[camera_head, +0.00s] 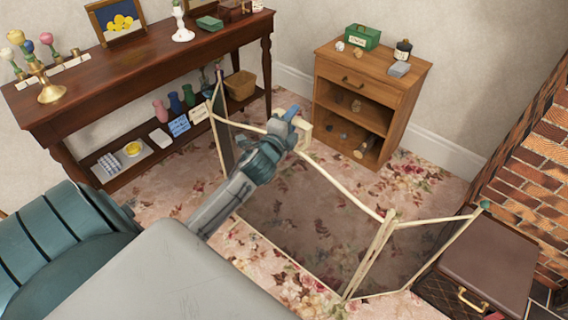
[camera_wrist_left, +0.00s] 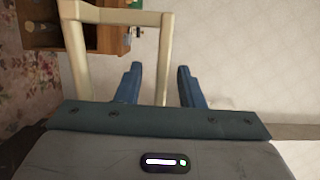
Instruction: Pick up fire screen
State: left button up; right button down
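The fire screen (camera_head: 385,240) stands upright and unfolded on the floral carpet, with a cream frame and dark see-through mesh panels. A cream handle loop (camera_head: 305,134) rises from the top rail of its middle panel. My left gripper (camera_head: 294,114) reaches over the screen at this handle. In the left wrist view, the blue fingers (camera_wrist_left: 158,85) are apart. One post of the cream handle (camera_wrist_left: 163,50) lies between them in the picture, with gaps on both sides. My arm hides part of the screen's left side. My right gripper is not in view.
A long dark wooden table (camera_head: 150,62) with ornaments and a lower shelf stands at the left. A small wooden cabinet (camera_head: 365,85) stands behind the screen. A brown case (camera_head: 490,262) and brick fireplace (camera_head: 525,170) are at the right, close to the screen's right panel.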

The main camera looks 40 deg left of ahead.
pick_arm(q)
jog(key=shift+w, duration=0.1)
grip_shut()
dwell(1.3)
jog(key=shift+r, duration=0.15)
